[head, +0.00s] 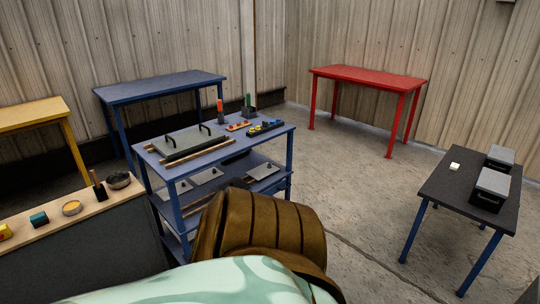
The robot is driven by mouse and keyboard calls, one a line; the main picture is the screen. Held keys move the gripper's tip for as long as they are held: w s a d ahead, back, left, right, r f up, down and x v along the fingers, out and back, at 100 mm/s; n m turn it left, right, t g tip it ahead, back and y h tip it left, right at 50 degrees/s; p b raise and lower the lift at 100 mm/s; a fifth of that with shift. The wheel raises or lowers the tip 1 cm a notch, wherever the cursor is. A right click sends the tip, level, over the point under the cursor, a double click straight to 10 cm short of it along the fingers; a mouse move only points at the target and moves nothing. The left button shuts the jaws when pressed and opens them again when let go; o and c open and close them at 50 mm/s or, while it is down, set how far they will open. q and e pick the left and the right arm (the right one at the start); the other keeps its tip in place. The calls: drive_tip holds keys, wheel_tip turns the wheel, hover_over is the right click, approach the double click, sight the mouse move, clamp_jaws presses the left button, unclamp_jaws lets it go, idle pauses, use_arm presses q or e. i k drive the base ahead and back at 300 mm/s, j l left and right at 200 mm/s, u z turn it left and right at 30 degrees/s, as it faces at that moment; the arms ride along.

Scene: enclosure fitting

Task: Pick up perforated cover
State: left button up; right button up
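No holes can be made out on any plate, so I cannot tell which one is the perforated cover. A grey plate with two black handles (182,141) lies on wooden strips on top of the blue workbench (268,133) in the head view. Several smaller light plates with dark knobs lie on its lower shelf, among them one at the left (180,187), one in the middle (206,175) and one at the right (262,170). Neither of my grippers is in view.
The workbench top also holds an orange-red upright tool (220,111) and small coloured parts (265,128). A dark table (453,190) with two grey-lidded boxes stands right, a red table (368,77) behind. A wood-topped counter (48,219) is at left. Floor between is clear.

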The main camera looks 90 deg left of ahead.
sight(237, 181)
drive_tip(key=u, duration=2.65)
drive_tip(key=i+l+u, duration=0.45)
drive_tip(key=l+u, duration=0.25)
drive_tip(key=i+j, duration=0.1)
drive_tip(key=i, duration=0.4)
drive_tip(key=i+j+z, duration=0.1)
drive_tip(key=i, duration=0.4)
drive_tip(key=i+j, duration=0.1)
drive_tip(key=i, duration=0.4)
drive_tip(key=i+j, duration=0.15)
drive_tip(key=i, duration=0.3)
drive_tip(key=i+j+z, duration=0.1)
drive_tip(key=i, duration=0.4)
